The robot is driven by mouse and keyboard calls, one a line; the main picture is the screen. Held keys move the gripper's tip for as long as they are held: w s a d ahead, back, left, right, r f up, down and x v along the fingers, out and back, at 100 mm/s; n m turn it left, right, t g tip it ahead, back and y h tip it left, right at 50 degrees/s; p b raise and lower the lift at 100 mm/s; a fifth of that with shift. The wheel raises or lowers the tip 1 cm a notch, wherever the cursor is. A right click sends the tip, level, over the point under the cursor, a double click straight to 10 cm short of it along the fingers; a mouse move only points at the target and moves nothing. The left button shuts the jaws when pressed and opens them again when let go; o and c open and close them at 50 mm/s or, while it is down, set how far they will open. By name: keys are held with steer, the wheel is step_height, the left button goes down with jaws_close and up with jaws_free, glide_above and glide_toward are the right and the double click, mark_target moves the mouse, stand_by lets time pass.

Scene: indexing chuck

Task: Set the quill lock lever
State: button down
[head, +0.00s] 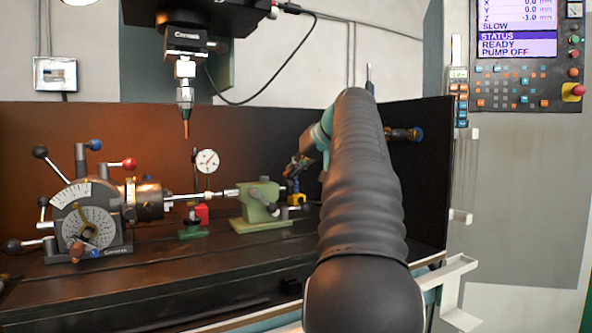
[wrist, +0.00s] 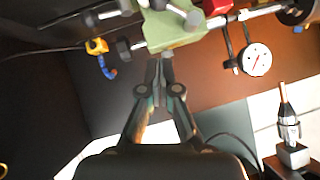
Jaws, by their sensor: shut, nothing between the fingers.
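The green tailstock (head: 263,203) stands on the dark table in the head view, right of the indexing chuck. In the wrist view the tailstock (wrist: 178,32) appears upside down at the top. A grey lever (wrist: 186,14) with a rounded end lies against its body. I cannot tell for certain which handle is the quill lock lever. My gripper (wrist: 160,62) is shut and empty, its fingertips close to the tailstock's edge in the wrist view. Contact cannot be made out. In the head view my arm partly hides the gripper.
The indexing chuck (head: 93,212) with ball-ended handles stands left. A dial gauge (head: 207,161) on a stand is between it and the tailstock. A spindle probe (head: 186,95) hangs above. A yellow fitting with a blue end (wrist: 98,48) sits beside the tailstock.

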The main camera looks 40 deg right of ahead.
mark_target(263, 201)
steer(key=w+f+b, duration=0.2)
steer(key=w+f, duration=0.4)
steer(key=f, duration=0.1)
steer(key=shift+a+f, duration=0.2)
steer(key=shift+a, duration=0.15)
steer(key=shift+a+f, duration=0.1)
